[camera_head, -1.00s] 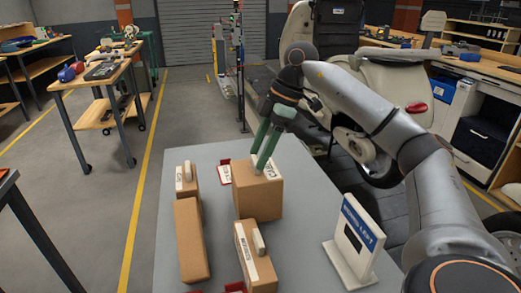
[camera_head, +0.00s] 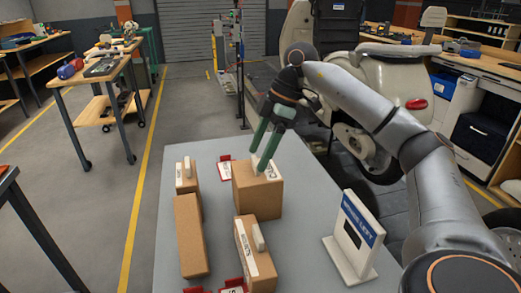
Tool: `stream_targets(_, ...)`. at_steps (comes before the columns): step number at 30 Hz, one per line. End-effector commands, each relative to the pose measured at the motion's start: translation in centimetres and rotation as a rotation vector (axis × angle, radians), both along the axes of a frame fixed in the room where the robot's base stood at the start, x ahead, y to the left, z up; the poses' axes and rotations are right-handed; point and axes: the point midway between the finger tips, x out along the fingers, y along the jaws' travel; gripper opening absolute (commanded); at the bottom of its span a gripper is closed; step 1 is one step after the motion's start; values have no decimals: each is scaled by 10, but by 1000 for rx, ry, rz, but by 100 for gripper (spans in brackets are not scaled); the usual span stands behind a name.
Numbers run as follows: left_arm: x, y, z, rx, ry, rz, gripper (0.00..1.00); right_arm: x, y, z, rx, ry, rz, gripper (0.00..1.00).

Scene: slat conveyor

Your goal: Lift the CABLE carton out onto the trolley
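A brown carton (camera_head: 257,198) stands on the far middle part of a grey table top (camera_head: 315,195). Its top label starts with "C"; the rest is hidden or too small to read. A white grip block sits on its top. My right gripper (camera_head: 259,163) reaches down from above, its two green fingers at this grip block. The fingers are close together; whether they press on the block cannot be told. The carton looks level, and no gap shows under it. My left gripper is not in view. I cannot tell which surface is the trolley.
Other cartons stand close by: a small one (camera_head: 188,192) at left, a long plain one (camera_head: 190,238), and a labelled one (camera_head: 257,262) in front. Red-edged label cards lie behind (camera_head: 224,172) and in front. A white sign stand (camera_head: 353,240) is at right. A dark-edged surface is at far left.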

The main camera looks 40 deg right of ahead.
Motion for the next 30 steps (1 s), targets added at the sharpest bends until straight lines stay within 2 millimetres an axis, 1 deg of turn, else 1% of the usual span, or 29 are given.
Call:
stream_targets(1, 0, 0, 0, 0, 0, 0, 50, 0, 0, 0, 0, 0, 0, 88)
stream_targets(3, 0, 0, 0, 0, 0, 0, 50, 0, 0, 0, 0, 0, 0, 96)
stream_targets(14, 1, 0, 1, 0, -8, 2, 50, 0, 0, -1, 0, 2, -1, 96)
stream_targets(17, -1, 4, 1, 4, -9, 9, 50, -2, -5, 15, 1, -3, -2, 96)
stream_targets(23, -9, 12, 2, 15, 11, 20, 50, -10, -20, 58, 3, -6, -2, 96)
stream_targets(27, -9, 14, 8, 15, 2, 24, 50, -16, -30, 86, 1, -4, -1, 96)
stream_targets(30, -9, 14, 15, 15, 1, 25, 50, -20, -36, 103, 1, -3, -1, 96)
